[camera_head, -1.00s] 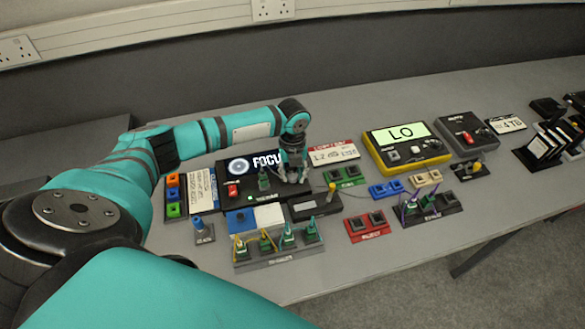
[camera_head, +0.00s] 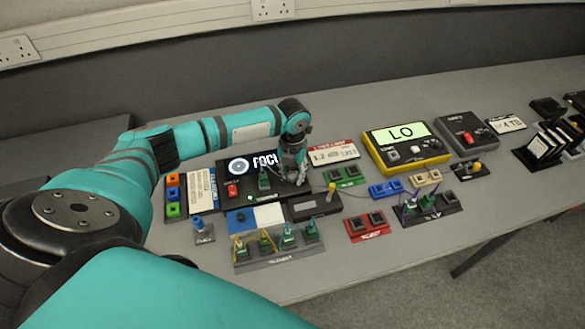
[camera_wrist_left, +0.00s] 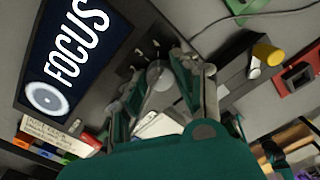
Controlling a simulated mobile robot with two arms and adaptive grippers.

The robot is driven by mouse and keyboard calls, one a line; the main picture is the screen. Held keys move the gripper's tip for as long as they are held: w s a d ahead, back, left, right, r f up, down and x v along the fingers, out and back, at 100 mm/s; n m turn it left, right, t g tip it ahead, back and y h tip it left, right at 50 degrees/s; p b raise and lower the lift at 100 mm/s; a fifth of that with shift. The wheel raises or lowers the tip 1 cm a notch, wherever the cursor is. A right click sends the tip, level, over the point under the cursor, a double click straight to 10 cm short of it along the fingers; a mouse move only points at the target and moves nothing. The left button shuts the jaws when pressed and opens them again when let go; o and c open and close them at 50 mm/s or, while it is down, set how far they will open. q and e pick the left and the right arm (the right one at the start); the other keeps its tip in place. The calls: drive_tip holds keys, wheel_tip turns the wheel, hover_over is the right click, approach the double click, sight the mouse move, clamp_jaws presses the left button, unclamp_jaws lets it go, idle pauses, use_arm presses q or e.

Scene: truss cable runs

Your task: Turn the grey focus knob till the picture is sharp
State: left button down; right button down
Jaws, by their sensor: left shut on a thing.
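The focus box stands on the grey table with a dark screen (camera_head: 250,163) showing a ring and white lettering. My left gripper (camera_head: 293,178) hides the end of the word in the head view. In the left wrist view the whole word FOCUS shows on the screen (camera_wrist_left: 72,50), with fairly clear edges. The grey focus knob (camera_wrist_left: 160,74) sits on the box beside the screen. My left gripper (camera_wrist_left: 158,82) reaches down on it, with its fingers shut on the knob. The knob is mostly hidden in the head view. My right gripper is not in view.
A yellow meter reading LO (camera_head: 405,145) stands to the right. A row of plugs (camera_head: 278,247) is in front. Bare table shows at the front right.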

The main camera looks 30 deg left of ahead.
sight(293, 175)
use_arm(q)
drive_tip(key=shift+r, duration=0.1)
drive_tip(key=c, duration=1)
unclamp_jaws()
wheel_tip(293, 175, up, 12)
